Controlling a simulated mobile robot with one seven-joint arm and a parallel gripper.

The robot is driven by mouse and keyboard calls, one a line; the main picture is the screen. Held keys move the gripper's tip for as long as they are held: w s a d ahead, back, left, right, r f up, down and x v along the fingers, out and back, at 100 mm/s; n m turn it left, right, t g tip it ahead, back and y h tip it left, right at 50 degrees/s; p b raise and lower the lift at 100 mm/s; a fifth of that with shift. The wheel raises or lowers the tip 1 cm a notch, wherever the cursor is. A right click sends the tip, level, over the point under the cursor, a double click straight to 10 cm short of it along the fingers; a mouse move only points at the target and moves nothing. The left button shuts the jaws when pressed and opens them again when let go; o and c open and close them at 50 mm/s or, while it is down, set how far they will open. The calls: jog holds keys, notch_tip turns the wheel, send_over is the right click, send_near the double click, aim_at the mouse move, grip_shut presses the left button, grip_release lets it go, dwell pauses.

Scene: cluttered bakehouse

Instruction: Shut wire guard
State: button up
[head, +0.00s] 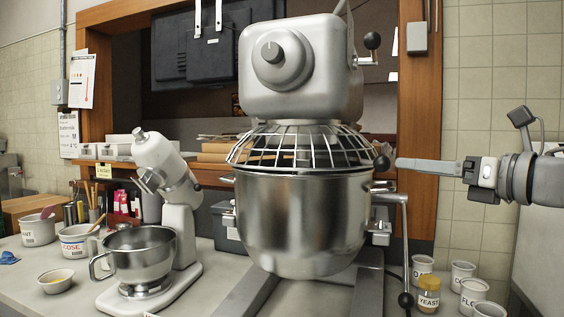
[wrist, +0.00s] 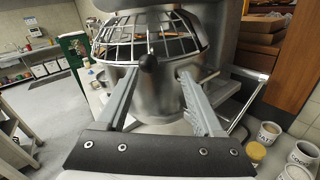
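The wire guard (head: 300,148) is a cage of metal bars around the big mixer, between its head and the steel bowl (head: 305,222). It also shows in the wrist view (wrist: 150,45). A dark round knob (head: 381,162) sticks out from the guard at its right side in the head view. My gripper (head: 399,164) reaches in from the right, its tips close to the knob. In the wrist view my gripper (wrist: 157,74) has its fingers wide apart, with the knob (wrist: 148,62) showing between the tips. Contact with the knob cannot be told.
A lever with a dark ball end (head: 405,299) hangs right of the bowl, below my gripper. A yeast jar (head: 428,294) and several labelled pots (head: 463,272) stand low on the right. A smaller mixer (head: 165,215) stands on the left of the counter.

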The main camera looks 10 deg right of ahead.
jog(key=v, duration=1.1)
jog(key=shift+s, duration=0.35)
